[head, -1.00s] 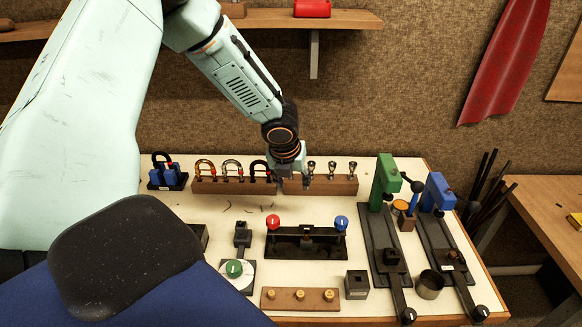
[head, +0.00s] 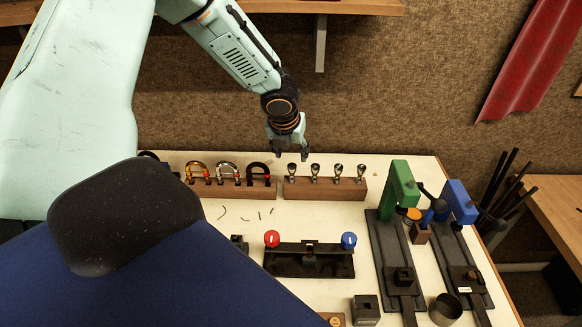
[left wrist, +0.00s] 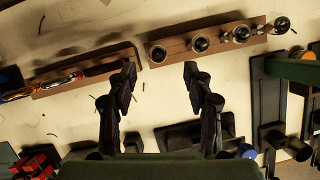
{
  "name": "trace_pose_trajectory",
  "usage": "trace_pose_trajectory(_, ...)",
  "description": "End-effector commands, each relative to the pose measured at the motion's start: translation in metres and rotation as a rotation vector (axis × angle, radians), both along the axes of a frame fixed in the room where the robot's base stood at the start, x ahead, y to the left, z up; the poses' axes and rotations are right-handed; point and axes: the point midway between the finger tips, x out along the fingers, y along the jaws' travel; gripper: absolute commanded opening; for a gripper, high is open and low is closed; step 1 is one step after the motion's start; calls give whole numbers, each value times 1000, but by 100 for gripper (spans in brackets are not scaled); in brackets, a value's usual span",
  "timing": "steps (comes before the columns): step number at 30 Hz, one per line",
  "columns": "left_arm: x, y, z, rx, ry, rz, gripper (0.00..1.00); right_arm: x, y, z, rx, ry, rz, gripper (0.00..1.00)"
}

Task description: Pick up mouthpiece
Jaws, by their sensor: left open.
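Several silvery mouthpieces stand in a row in a wooden rack (head: 325,191) at the back of the table. There, the end mouthpiece (left wrist: 158,53) shows just beyond the gap between the fingertips, and the others run off to the right. No contact shows. My right gripper is not in view.
A second wooden rack (head: 235,190) with U-shaped tubes stands left of the mouthpieces. A black fixture with red and blue knobs (head: 310,260) is in front. Green (head: 400,184) and blue (head: 458,203) presses stand at the right.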

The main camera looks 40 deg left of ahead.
Motion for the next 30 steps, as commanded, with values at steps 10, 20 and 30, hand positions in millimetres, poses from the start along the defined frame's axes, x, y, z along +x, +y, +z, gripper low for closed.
trace_pose_trajectory(10, 1, 0, -21, 1, 4, -1, 51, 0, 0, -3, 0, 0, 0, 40)
trace_pose_trajectory(20, 9, 11, -58, 1, 4, -2, 51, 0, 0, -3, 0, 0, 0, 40)
trace_pose_trajectory(30, 18, 15, -73, 0, 0, -2, 51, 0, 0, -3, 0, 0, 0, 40)
